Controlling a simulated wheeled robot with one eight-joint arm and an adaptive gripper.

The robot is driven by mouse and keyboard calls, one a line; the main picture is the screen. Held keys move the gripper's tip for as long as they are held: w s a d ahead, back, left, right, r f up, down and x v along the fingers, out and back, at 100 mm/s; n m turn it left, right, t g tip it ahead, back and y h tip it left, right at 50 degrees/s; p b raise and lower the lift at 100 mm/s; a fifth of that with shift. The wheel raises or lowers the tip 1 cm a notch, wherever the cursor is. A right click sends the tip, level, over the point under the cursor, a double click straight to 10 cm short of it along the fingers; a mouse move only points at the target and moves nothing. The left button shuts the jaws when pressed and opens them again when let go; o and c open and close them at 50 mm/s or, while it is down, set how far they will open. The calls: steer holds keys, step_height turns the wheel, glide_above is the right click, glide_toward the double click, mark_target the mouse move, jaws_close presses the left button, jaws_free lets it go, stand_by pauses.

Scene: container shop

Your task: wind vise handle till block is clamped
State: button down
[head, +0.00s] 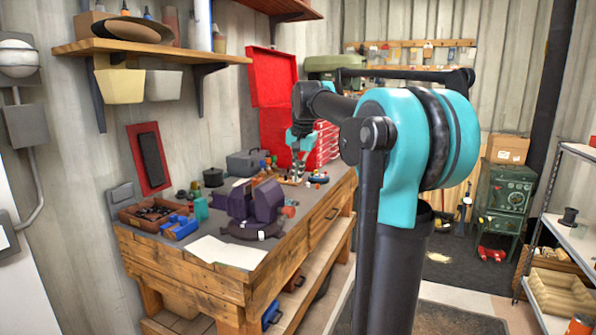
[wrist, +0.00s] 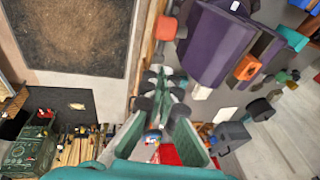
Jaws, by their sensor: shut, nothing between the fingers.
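The purple vise (head: 266,202) stands on the workbench on a dark round base. It also shows large at the top of the wrist view (wrist: 212,45). A red-orange knob (wrist: 166,28) sticks out on its bench-edge side and also shows in the head view (head: 289,211). I cannot tell for sure which part is the handle bar. I cannot make out a block between the jaws; a small orange piece (wrist: 247,67) shows against the vise's wall side. My gripper (head: 298,178) is shut and empty beyond the vise, apart from it; its fingertips meet in the wrist view (wrist: 163,90).
On the wooden workbench (head: 185,273), a paper sheet (head: 220,251) lies in front of the vise. A wooden tray (head: 152,213) and blue bin (head: 180,228) stand left. A grey toolbox (head: 246,162) and red case (head: 272,78) stand behind. A shelf (head: 150,50) overhangs the left.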

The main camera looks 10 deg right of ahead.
mark_target(296, 204)
steer(key=x, duration=0.9)
steer(key=shift+f, duration=0.25)
steer(key=shift+w+d, duration=0.1)
steer(key=shift+w+d+f+g+y, duration=0.2)
steer(key=shift+g+y, duration=0.1)
steer(key=shift+g, duration=0.3)
steer(key=shift+w+d+f+g+y, duration=0.15)
steer(key=shift+w+f+g+y, duration=0.15)
steer(key=shift+g+y, duration=0.4)
steer(key=shift+d+f, duration=0.1)
steer(key=shift+f, duration=0.25)
steer(key=shift+w+d+r, duration=0.1)
